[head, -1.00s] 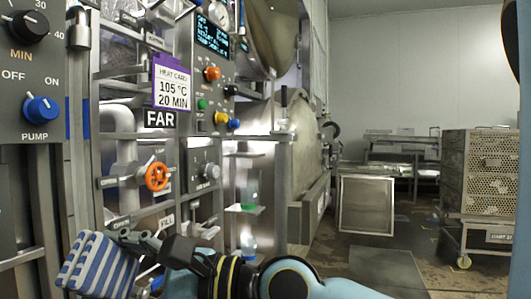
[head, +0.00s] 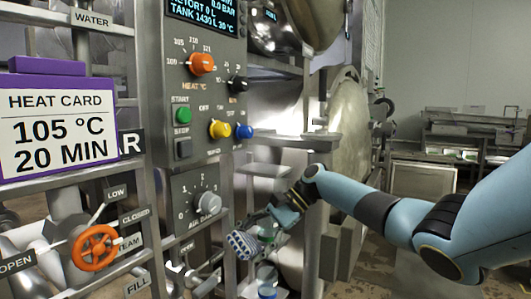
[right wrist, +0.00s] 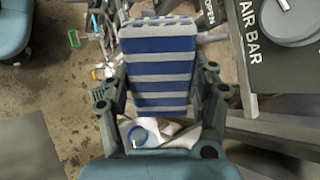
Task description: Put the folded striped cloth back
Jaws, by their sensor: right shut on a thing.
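The folded striped cloth (head: 242,243), blue and pale grey, is held in my right gripper (head: 268,222) in the head view, in front of the narrow open rack section right of the control panel. In the right wrist view the cloth (right wrist: 160,72) stands out lengthwise between the two fingers of my right gripper (right wrist: 162,98), which is shut on it. Floor and metal parts show beyond it. The cloth looks clear of any shelf, though its exact gap from the rack cannot be told. My left gripper is not in view.
Small metal ledges (head: 265,170) stick out right of the control panel (head: 205,100). An orange handwheel (head: 95,248) and the heat card (head: 58,130) are at left.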

